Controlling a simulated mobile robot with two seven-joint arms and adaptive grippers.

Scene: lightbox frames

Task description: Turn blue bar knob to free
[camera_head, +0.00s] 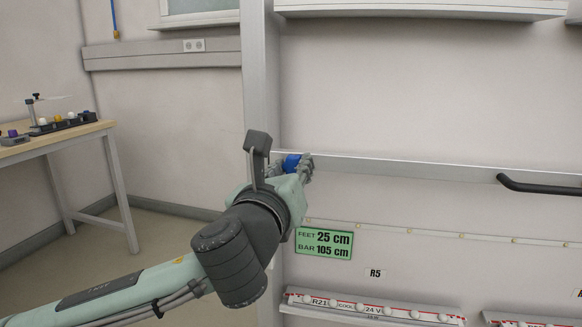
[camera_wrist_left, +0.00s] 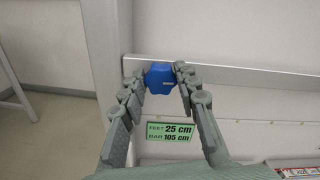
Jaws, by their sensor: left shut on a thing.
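The blue bar knob (camera_head: 291,163) sits at the left end of the horizontal metal bar (camera_head: 400,168), beside the upright post. In the left wrist view the knob (camera_wrist_left: 160,77) is lobed, with a small pale mark on its face. My left gripper (camera_head: 303,165) is at the knob, and its two fingers (camera_wrist_left: 160,75) stand on either side of it, shut on it. In the head view the gripper and wrist hide part of the knob. My right gripper is in neither view.
A green sign (camera_head: 324,243) reading feet 25 cm, bar 105 cm is below the bar. A black handle (camera_head: 540,187) is on the bar at right. Labelled shelf rails (camera_head: 370,309) run along the bottom. A wooden-topped table (camera_head: 50,137) with small items stands at far left.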

